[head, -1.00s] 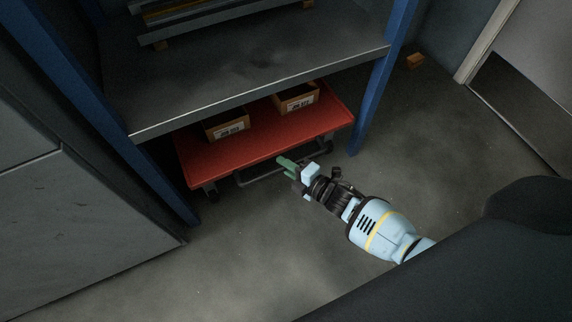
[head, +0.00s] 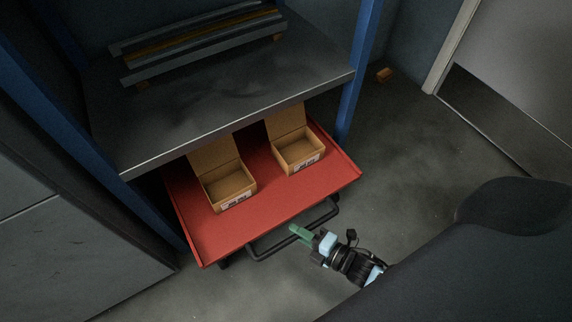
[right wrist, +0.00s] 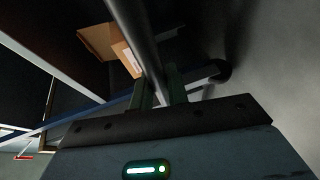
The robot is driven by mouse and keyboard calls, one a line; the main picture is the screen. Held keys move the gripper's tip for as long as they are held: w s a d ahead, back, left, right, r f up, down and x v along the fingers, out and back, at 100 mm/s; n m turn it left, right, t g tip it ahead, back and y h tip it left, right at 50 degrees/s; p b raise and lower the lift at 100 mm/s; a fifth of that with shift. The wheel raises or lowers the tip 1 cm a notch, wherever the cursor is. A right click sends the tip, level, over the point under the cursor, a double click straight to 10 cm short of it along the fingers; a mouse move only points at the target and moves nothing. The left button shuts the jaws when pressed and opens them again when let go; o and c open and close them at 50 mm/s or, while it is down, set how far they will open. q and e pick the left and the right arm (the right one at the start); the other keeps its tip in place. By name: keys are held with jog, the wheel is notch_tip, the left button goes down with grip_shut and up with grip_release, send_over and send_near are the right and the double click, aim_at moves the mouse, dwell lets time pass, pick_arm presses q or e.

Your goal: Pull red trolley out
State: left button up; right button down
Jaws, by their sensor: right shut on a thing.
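The red trolley (head: 262,198) is a flat red platform with a black tube handle (head: 262,255) at its front. It stands partly out from under the grey shelf, with its rear still beneath it. My right gripper (head: 297,231) has green fingers and is shut on the handle. In the right wrist view the dark handle bar (right wrist: 137,40) runs between the fingers of the gripper (right wrist: 160,88). My left gripper is not in view.
Two open cardboard boxes, a left one (head: 229,190) and a right one (head: 297,155), ride on the trolley. The grey shelf (head: 225,110) above carries long bars (head: 200,45). Blue posts (head: 352,80) flank the opening. The floor in front and to the right is clear.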

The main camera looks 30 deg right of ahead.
jog(key=s+p, duration=0.1)
jog(key=s, duration=1.9)
jog(key=shift+s+d, duration=0.35)
jog(key=shift+s, duration=0.05)
jog(key=c, duration=1.4)
grip_release()
jog(key=shift+o, duration=0.2)
jog(key=p+v, duration=0.1)
jog(key=v, duration=0.7)
jog(key=shift+w, duration=0.1)
